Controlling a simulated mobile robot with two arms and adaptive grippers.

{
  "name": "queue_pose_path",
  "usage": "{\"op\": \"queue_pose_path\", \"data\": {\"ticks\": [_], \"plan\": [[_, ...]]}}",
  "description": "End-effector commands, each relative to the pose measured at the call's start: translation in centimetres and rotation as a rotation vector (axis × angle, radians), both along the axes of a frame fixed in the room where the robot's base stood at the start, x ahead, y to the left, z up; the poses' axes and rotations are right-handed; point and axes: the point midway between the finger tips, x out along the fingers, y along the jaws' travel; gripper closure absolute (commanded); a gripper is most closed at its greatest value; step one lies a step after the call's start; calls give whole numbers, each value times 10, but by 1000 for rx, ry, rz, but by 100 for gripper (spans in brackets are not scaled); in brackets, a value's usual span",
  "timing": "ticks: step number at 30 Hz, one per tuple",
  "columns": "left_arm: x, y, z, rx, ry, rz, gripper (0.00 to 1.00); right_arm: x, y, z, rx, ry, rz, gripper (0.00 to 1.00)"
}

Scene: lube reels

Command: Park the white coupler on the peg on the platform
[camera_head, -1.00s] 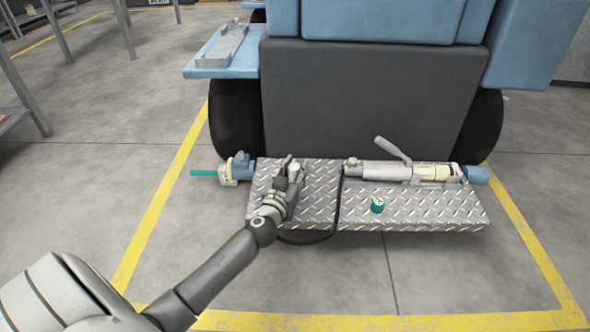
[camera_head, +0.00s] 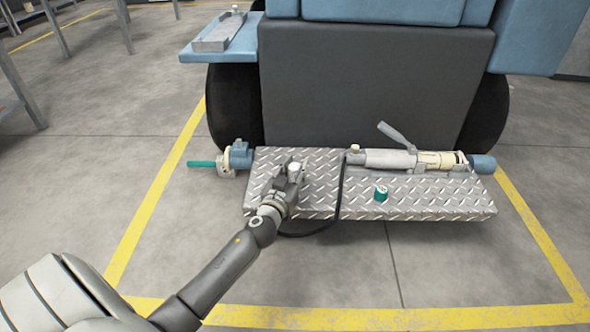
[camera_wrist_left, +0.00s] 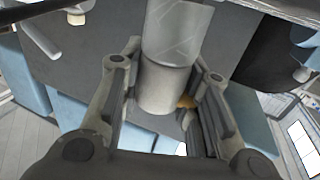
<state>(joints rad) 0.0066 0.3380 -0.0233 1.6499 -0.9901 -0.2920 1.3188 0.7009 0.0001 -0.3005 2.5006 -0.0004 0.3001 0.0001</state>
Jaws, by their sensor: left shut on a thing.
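My left gripper (camera_head: 292,175) is over the left part of the diamond-plate platform (camera_head: 425,198). It is shut on the white coupler (camera_head: 295,167), whose pale top shows between the fingers. In the left wrist view the fingers (camera_wrist_left: 160,95) sit on either side of a pale grey-white cylinder, the coupler (camera_wrist_left: 163,88). A teal cylindrical piece (camera_head: 381,193) stands on the platform, right of the gripper and apart from it. I cannot tell whether it is the peg. The coupler's lower end is hidden by the gripper. My right gripper is not in view.
A black hose (camera_head: 341,190) loops over the platform's front edge. A grey-and-cream tool with a lever (camera_head: 392,158) lies along the back right. A blue fitting with a teal rod (camera_head: 205,164) sits at the left end. The large dark machine front (camera_head: 375,85) stands behind.

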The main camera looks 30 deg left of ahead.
Motion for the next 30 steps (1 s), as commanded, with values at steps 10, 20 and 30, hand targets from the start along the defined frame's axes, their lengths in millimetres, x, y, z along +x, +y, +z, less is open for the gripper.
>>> {"op": "queue_pose_path", "data": {"ticks": [10,20,30], "plan": [[0,0,1,0,-1,0,53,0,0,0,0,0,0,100],[0,0,0,0,1,0,44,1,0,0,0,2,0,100],[0,1,22,4,-4,0,44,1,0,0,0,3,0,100]]}}
